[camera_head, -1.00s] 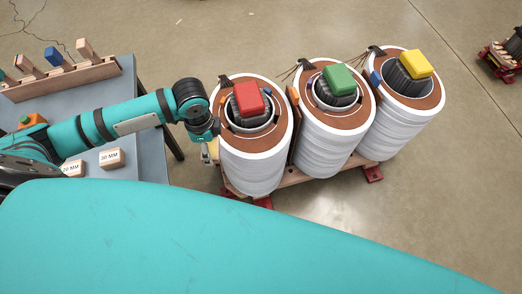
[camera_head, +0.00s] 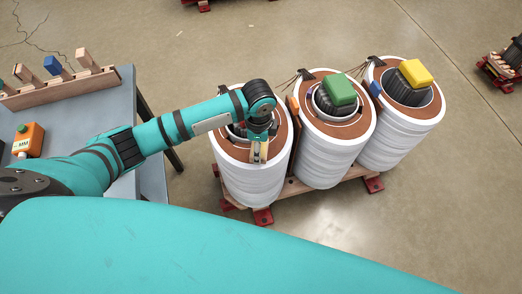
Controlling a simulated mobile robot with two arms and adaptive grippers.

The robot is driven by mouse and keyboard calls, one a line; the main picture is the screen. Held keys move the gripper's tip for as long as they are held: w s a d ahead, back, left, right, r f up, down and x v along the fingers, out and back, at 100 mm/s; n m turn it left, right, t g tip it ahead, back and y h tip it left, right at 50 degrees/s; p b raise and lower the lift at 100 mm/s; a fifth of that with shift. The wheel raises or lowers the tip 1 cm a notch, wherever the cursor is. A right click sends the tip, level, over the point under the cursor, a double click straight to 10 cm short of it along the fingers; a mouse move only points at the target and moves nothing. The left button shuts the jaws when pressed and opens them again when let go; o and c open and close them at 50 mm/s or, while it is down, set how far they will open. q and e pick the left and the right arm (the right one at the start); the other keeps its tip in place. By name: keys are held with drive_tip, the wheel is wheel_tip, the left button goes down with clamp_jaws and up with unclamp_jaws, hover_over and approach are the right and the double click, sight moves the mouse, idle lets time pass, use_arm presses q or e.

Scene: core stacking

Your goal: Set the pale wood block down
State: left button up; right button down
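My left gripper (camera_head: 258,153) hangs down at the front rim of the left white core (camera_head: 250,182). A small pale wood block (camera_head: 262,149) shows between its fingers, which look shut on it. The block is mostly hidden by the fingers, and I cannot tell whether it touches the core's brown top. My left arm covers much of this core's centre, and its red block is hidden. My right gripper is not in view.
The middle core (camera_head: 328,155) carries a green block (camera_head: 339,88), and the right core (camera_head: 397,138) a yellow block (camera_head: 415,72). A grey table (camera_head: 105,92) at left holds a wooden rack (camera_head: 62,90) and an orange button box (camera_head: 28,139). Open floor lies at right.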

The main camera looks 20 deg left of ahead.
use_arm(q)
drive_tip(key=shift+w+d+f, duration=0.1)
drive_tip(key=shift+d+f, duration=0.05)
drive_tip(key=shift+f, duration=0.75)
drive_tip(key=shift+w+d+f, duration=0.1)
drive_tip(key=shift+f, duration=0.75)
drive_tip(key=shift+f, duration=0.15)
drive_tip(key=o, duration=1.2)
wheel_tip(320, 180, up, 12)
drive_tip(key=shift+r+p, duration=0.15)
drive_tip(key=shift+p, duration=0.45)
drive_tip(key=shift+s, duration=0.1)
